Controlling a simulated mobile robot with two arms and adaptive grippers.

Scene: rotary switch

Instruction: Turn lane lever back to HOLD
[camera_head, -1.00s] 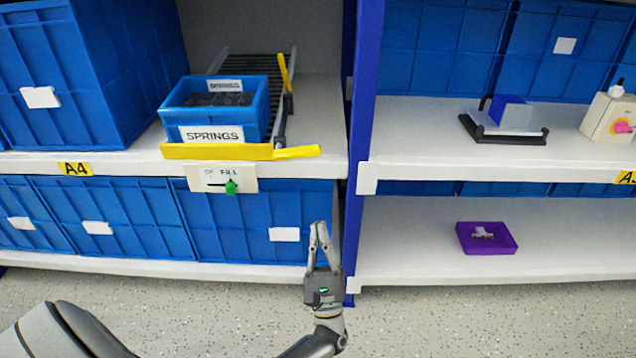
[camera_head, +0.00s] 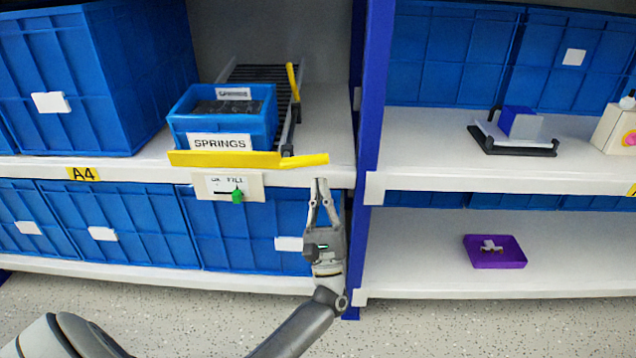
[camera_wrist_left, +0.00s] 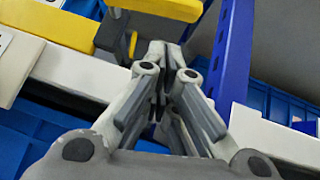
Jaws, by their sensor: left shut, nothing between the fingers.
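A lane of dark rollers (camera_head: 262,72) holds a blue bin (camera_head: 222,118) labelled SPRINGS. A yellow bar (camera_head: 222,158) crosses its front, and a yellow handle (camera_head: 305,160) sticks out from its right end. Below, a pale plate (camera_head: 207,188) carries a green pointer (camera_head: 237,195) at the right of its slot; its lettering is too small to read surely. My left gripper (camera_head: 320,181) is shut and empty, pointing up just below the handle's right end. The left wrist view shows its fingertips (camera_wrist_left: 166,48) close to the yellow handle (camera_wrist_left: 165,8); contact is unclear. My right gripper is out of view.
A blue rack post (camera_head: 369,110) stands close to the right of my left gripper. A white shelf edge (camera_head: 110,165) runs behind it. Large blue bins (camera_head: 110,215) fill the lower left shelf. A purple tray (camera_head: 493,252) sits on the lower right shelf.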

